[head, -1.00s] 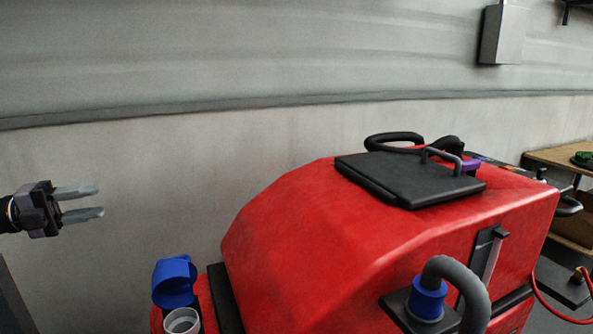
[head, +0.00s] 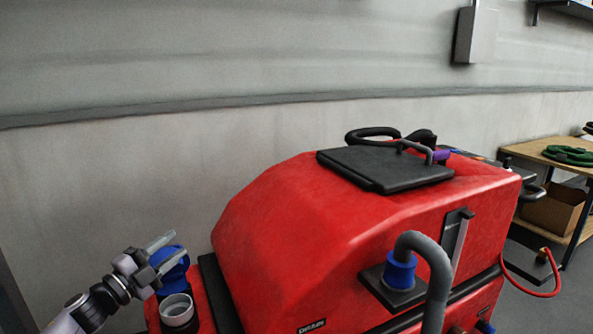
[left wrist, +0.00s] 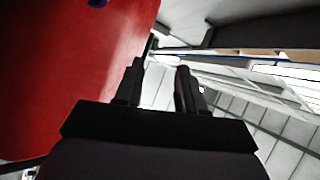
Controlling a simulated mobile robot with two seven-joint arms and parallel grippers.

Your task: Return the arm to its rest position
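My left gripper (head: 164,253) comes in at the lower left of the head view. Its two fingers are apart with nothing between them, and they overlap the blue cap (head: 172,268) in the picture. In the left wrist view the left gripper (left wrist: 160,72) also has its fingers apart and empty, beside the red body of the machine (left wrist: 70,70). The red scrubber (head: 300,220) fills the middle of the head view. Its white filler neck (head: 177,308) stands open below the blue cap. My right gripper is not in view.
A black lid (head: 385,168) lies on top of the scrubber. A grey hose (head: 432,262) with a blue collar (head: 400,272) rises at its front. A wooden table (head: 545,150) with a green coil (head: 568,156) stands at right. A grey wall runs behind.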

